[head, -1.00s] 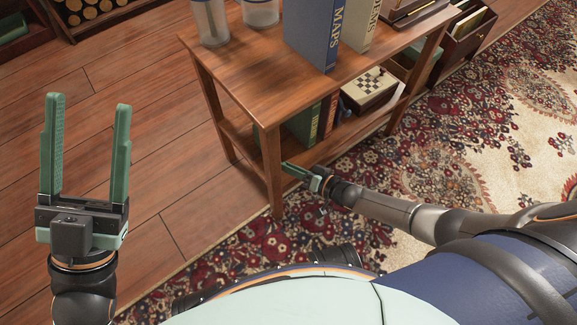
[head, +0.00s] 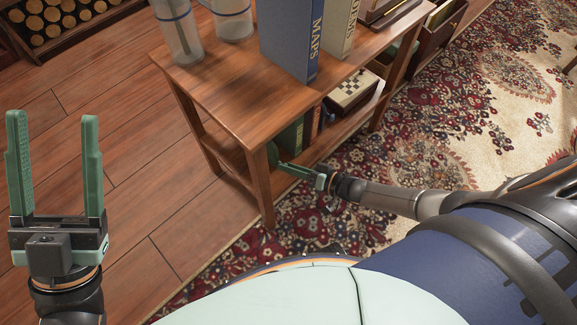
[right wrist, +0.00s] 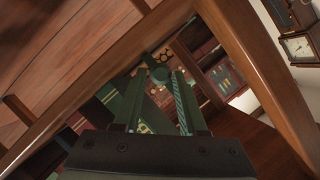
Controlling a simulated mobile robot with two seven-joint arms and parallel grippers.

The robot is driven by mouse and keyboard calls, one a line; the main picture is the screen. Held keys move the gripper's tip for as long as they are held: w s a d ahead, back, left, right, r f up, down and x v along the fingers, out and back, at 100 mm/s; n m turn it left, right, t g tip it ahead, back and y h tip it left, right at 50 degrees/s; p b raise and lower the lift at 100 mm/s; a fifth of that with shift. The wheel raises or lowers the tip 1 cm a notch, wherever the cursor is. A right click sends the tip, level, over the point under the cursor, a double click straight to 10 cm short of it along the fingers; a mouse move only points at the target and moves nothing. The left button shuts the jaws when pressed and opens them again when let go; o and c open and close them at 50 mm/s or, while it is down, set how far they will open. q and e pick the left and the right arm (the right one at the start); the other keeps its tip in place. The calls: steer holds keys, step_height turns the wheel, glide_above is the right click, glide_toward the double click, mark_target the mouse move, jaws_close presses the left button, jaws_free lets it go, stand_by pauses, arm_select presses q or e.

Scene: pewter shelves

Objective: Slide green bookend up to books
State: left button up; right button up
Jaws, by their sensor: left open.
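Green books (head: 291,136) stand on the lower shelf of the wooden shelf unit, beside a dark red one. A small rounded dark green piece (head: 272,153), apparently part of the green bookend, shows at the shelf's near end by the front leg. In the right wrist view, a round green knob (right wrist: 159,74) appears just beyond the fingertips; the rest of the bookend is hard to separate from the books. My right gripper (head: 288,168) reaches in at the lower shelf, its fingers apart in the wrist view. My left gripper (head: 52,155) is open and empty over the floor.
The shelf unit's front leg (head: 262,188) stands close to my right gripper. On top are glass jars (head: 178,30) and a blue MAPS book (head: 290,35). A chessboard box (head: 350,90) sits farther along the lower shelf. Wood floor at left is clear.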

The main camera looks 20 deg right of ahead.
steer(key=p+v, duration=0.4)
steer(key=v, duration=0.8)
steer(key=shift+s+d, duration=0.15)
steer(key=shift+c, duration=0.2)
